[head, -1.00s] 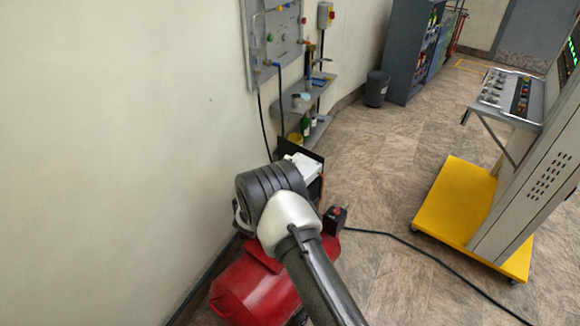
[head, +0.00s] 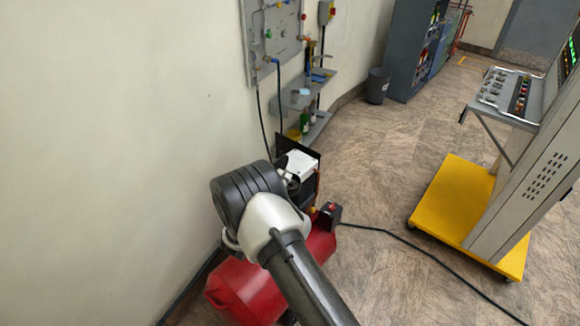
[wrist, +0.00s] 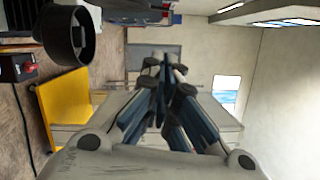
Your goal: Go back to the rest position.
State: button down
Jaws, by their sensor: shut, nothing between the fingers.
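My gripper (wrist: 166,68) shows in the wrist view with its dark blue fingers drawn together and nothing between them. It points out over the room, with no object touching its fingertips. In the head view my arm reaches from the bottom edge up over the red compressor tank, and its dark and white joint hides part of it. The gripper itself is hidden in the head view.
The red compressor (head: 238,290) stands by the left wall under my arm. A wall panel (head: 276,32) and shelves (head: 306,92) are behind it. A console on a yellow base (head: 452,215) stands right. A black cable crosses the open floor (head: 385,180).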

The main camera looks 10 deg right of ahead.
jog(key=s+d+r+m+g+h, duration=0.3)
jog(key=s+d+r+m+g, duration=0.4)
jog(key=s+d+r+m, duration=0.4)
jog(key=s+d+r+m+g+y, duration=0.35)
jog(key=s+r+m+g, duration=0.4)
jog(key=s+m, duration=0.6)
jog(key=s+a+r+m+t+y, duration=0.2)
jog(key=s+a+m+y, duration=0.3)
jog(key=s+m, duration=0.4)
jog(key=s+a+r+m+t+y, duration=0.2)
jog(key=s+a+m+y, duration=0.4)
jog(key=s+m, duration=0.3)
jog(key=shift+s+a+m+t, duration=0.35)
jog(key=shift+a+m, duration=0.2)
jog(key=shift+m, duration=0.4)
